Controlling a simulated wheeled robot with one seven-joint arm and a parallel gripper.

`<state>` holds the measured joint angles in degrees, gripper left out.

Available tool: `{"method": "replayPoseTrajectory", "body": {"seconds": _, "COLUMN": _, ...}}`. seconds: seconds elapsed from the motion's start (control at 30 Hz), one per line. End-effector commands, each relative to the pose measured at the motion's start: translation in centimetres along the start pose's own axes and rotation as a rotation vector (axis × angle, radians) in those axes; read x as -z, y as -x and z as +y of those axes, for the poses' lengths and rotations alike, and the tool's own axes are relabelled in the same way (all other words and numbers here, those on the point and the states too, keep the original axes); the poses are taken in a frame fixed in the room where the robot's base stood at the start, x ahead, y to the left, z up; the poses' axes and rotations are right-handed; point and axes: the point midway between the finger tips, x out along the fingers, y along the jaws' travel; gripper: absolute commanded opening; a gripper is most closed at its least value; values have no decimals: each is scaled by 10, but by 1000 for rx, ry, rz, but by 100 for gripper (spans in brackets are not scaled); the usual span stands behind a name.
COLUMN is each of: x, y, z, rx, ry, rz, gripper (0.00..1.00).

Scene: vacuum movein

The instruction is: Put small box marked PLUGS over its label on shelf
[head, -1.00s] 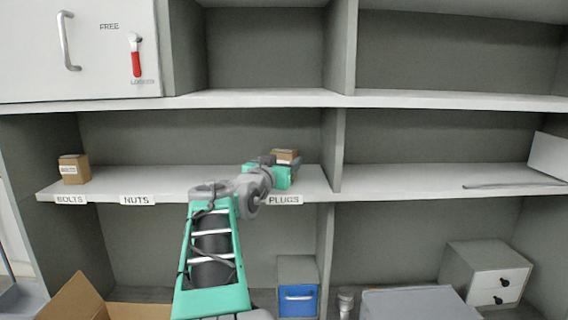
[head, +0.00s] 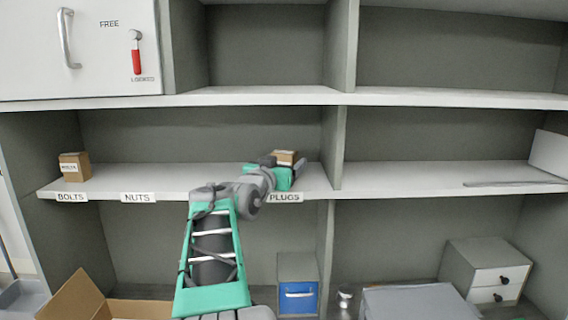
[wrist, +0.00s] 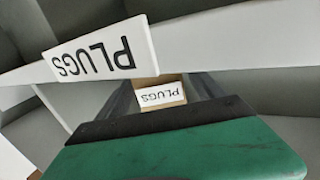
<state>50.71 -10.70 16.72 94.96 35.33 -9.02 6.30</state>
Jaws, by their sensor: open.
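The small brown box marked PLUGS (head: 284,156) is on the middle shelf, above and behind the PLUGS label (head: 284,197) on the shelf's front edge. My gripper (head: 287,172) is at the box and hides its lower part in the head view. In the wrist view, the box's white PLUGS face (wrist: 161,96) shows between the two dark fingers of my open gripper (wrist: 165,88). The shelf label (wrist: 95,60) shows large and upside down beside it. Whether the fingers touch the box is hard to tell.
A small brown box (head: 74,167) stands above the BOLTS label (head: 72,197). The shelf above the NUTS label (head: 138,197) is bare. An upright divider (head: 336,148) stands just right of my gripper. An open carton (head: 75,299) is below at left.

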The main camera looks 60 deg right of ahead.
Motion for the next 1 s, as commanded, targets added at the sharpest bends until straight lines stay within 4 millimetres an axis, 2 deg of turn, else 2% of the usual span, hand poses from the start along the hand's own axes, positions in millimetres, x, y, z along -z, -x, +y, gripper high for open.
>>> {"method": "replayPoseTrajectory", "body": {"seconds": 0.17, "x": -4, "y": 36, "z": -2, "rx": 6, "ry": -4, "rz": 4, "gripper": 78}}
{"method": "replayPoseTrajectory", "body": {"seconds": 0.4, "x": -4, "y": 96, "z": -2, "rx": 7, "ry": -4, "rz": 2, "gripper": 78}}
{"method": "replayPoseTrajectory", "body": {"seconds": 0.5, "x": -2, "y": 111, "z": -2, "rx": 5, "ry": -1, "rz": 1, "gripper": 78}}
{"method": "replayPoseTrajectory", "body": {"seconds": 0.63, "x": 0, "y": 119, "z": -1, "rx": 2, "ry": -1, "rz": 1, "gripper": 78}}
{"method": "replayPoseTrajectory", "body": {"seconds": 1.0, "x": -1, "y": 120, "z": -1, "rx": 2, "ry": 0, "rz": -2, "gripper": 78}}
